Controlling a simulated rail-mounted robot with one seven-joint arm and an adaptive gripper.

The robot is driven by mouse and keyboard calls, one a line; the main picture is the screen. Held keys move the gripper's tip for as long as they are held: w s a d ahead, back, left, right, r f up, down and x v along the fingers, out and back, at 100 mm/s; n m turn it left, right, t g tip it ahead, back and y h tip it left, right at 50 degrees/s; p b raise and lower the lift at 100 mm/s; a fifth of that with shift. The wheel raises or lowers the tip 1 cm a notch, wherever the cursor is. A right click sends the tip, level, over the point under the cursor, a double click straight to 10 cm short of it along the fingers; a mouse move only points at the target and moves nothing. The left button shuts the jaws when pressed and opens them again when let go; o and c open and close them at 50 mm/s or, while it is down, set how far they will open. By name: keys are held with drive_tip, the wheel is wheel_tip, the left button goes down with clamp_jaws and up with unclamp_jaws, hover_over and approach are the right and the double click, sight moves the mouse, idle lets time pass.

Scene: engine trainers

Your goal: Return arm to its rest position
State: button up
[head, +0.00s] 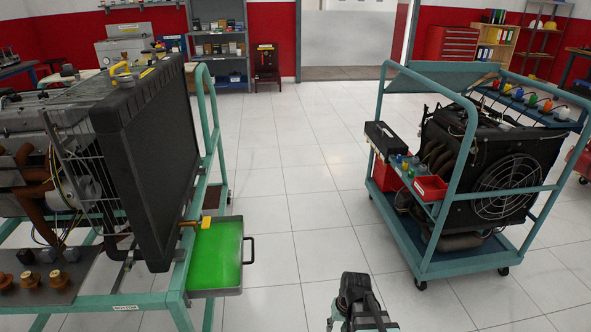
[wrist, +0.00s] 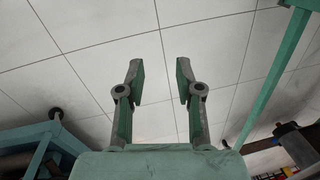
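My gripper (wrist: 158,82) shows in the wrist view with its two fingers apart and nothing between them. White floor tiles lie beyond the fingertips. In the head view part of my arm shows at the bottom centre, over the open floor between the two engine trainers; its fingertips cannot be made out there.
The left engine trainer has a black radiator (head: 158,165) and a tray of green liquid (head: 216,254) with a handle jutting toward the aisle. The right trainer cart (head: 428,262) carries an engine with a fan (head: 508,187) and red bins (head: 430,188). The tiled aisle (head: 300,215) between them is clear.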

drive_tip(key=s+d+h, duration=0.2)
drive_tip(key=s+d, duration=0.1)
drive_tip(key=d, duration=0.1)
drive_tip(key=s+f+g, duration=0.3)
drive_tip(key=s+f, duration=0.2)
drive_tip(key=s, duration=0.6)
drive_tip(key=s+f+g, duration=0.3)
drive_tip(key=s+f, duration=0.3)
drive_tip(key=s, duration=0.5)
drive_tip(key=s+f+g, duration=0.3)
drive_tip(key=s+f, duration=0.2)
drive_tip(key=s, duration=0.6)
drive_tip(key=w+r+t+p, duration=0.2)
drive_tip(key=w+r+p, duration=0.2)
drive_tip(key=r+p, duration=1.1)
drive_tip(key=p, duration=0.3)
drive_tip(key=shift+r, duration=0.3)
